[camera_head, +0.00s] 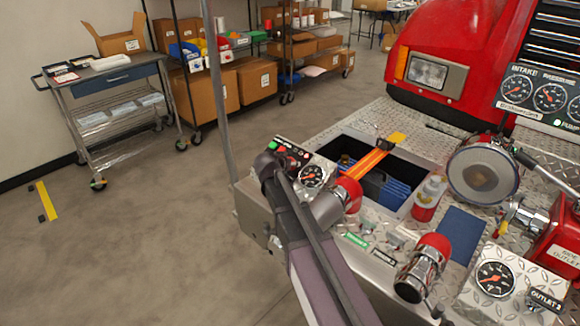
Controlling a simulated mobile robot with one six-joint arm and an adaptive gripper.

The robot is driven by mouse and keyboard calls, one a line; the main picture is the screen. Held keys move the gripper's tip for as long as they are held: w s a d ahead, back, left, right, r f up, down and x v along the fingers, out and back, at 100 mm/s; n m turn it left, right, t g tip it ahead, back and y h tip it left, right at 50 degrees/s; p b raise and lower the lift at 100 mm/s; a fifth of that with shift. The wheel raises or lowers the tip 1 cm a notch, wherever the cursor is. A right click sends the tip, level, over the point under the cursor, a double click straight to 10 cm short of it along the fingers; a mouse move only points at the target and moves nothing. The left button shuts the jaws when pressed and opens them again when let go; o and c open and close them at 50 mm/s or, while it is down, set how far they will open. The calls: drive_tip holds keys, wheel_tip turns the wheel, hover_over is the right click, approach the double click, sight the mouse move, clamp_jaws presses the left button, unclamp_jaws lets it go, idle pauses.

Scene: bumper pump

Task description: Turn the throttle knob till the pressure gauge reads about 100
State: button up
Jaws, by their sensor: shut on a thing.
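My gripper (270,164) is at the small control panel (292,150) on the left corner of the bumper. It is shut on what seems to be the throttle knob, which my gripper and arm hide. Green and red lights show on this panel just above my gripper. A round black gauge (312,176) with a reddish needle sits just right of my gripper; its numbers are too small to read. The gauge marked PRESSURE (549,97) is on the upright panel at the right edge; its needle's reading cannot be made out.
Red-capped chrome outlets (424,262) stand on the diamond-plate bumper. A bin with an orange strap (370,163), a red-and-white bottle (428,198) and a lamp (482,174) are right of my arm. A second gauge (495,279) is at lower right. Open floor lies left.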

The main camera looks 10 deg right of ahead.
drive_tip(key=shift+m+g+h, duration=0.3)
drive_tip(key=shift+m+h, duration=0.2)
drive_tip(key=shift+m, duration=0.7)
drive_tip(key=o, duration=1.2)
drive_tip(key=shift+c, duration=0.2)
drive_tip(key=shift+n, duration=0.4)
